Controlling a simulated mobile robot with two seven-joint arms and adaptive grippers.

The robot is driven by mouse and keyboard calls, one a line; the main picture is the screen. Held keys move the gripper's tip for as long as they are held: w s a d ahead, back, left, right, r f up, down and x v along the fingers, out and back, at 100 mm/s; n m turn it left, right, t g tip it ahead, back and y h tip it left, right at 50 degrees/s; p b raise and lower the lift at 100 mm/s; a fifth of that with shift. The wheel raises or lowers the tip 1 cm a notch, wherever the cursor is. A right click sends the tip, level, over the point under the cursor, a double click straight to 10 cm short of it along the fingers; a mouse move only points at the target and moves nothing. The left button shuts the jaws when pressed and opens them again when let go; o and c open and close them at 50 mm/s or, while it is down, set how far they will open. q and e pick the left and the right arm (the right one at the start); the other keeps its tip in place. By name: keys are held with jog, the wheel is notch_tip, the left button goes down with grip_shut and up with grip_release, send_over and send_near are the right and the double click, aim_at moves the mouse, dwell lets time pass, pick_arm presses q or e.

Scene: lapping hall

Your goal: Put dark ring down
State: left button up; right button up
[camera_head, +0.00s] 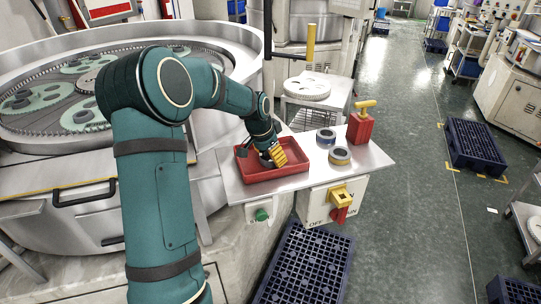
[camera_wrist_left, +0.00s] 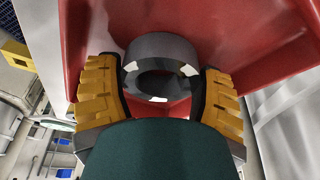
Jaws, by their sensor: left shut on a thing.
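The dark ring (camera_wrist_left: 160,48) is between the yellow-padded fingers of my left gripper (camera_wrist_left: 164,92), which is shut on it. Red tray surface shows around and behind the ring in the left wrist view. In the head view my left gripper (camera_head: 272,157) reaches down into the red tray (camera_head: 292,179) on the metal shelf, and the ring is mostly hidden by the fingers. I cannot tell whether the ring touches the tray floor. My right gripper is not in view.
Two other rings, one with blue (camera_head: 326,136) and one with tan (camera_head: 340,155), lie right of the tray on the metal shelf (camera_head: 372,161). A red block with a yellow handle (camera_head: 360,128) stands behind them. The big lapping machine (camera_head: 150,50) is at left. A dark crate (camera_head: 305,262) is below.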

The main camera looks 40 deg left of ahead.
pick_arm(q)
jog(key=o, duration=1)
jog(key=shift+f, duration=0.1)
jog(key=shift+r, duration=0.25)
jog(key=v, duration=1.2)
jog(key=shift+p, duration=0.4)
jog(key=shift+d+f, duration=0.1)
jog(key=shift+f, duration=0.05)
